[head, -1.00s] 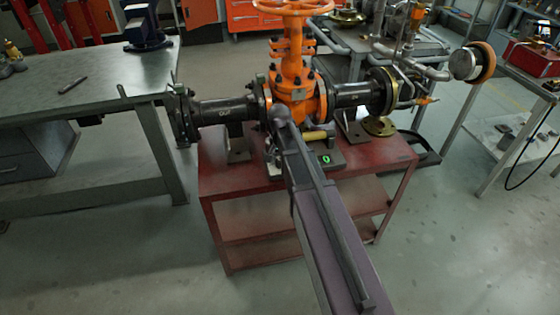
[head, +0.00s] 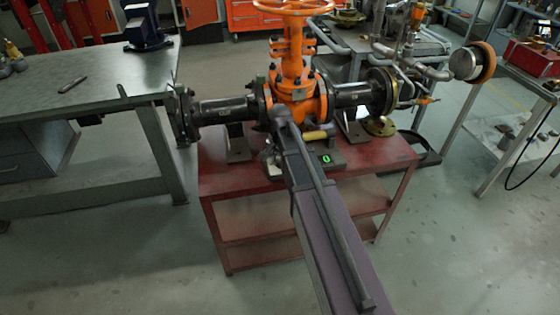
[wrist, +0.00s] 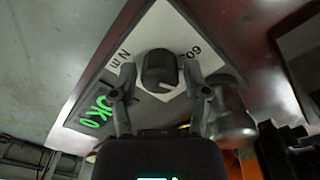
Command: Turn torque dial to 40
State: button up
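The torque dial (wrist: 158,70) is a black round knob on a white plate (wrist: 160,28) with the printed marks "Nm" and "60", seen in the wrist view. A pale mark shows on its lower right side. My gripper (wrist: 159,72) has its two fingers apart, one on each side of the knob, with narrow gaps seeming to show. A green readout (wrist: 97,110) lies left of the fingers. In the head view the display (head: 326,158) shows a green 0 on the bench-top device; my arm hides the dial and my gripper there.
The orange gate valve (head: 297,95) with dark flanged pipes stands on the red cart (head: 370,160), behind the device. A yellowish handle (head: 318,134) lies near the display. A rounded grey metal part (wrist: 232,115) sits close to my right finger. A grey workbench (head: 80,95) stands left.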

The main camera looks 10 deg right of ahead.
jog(key=shift+n, duration=0.4)
dwell(0.3)
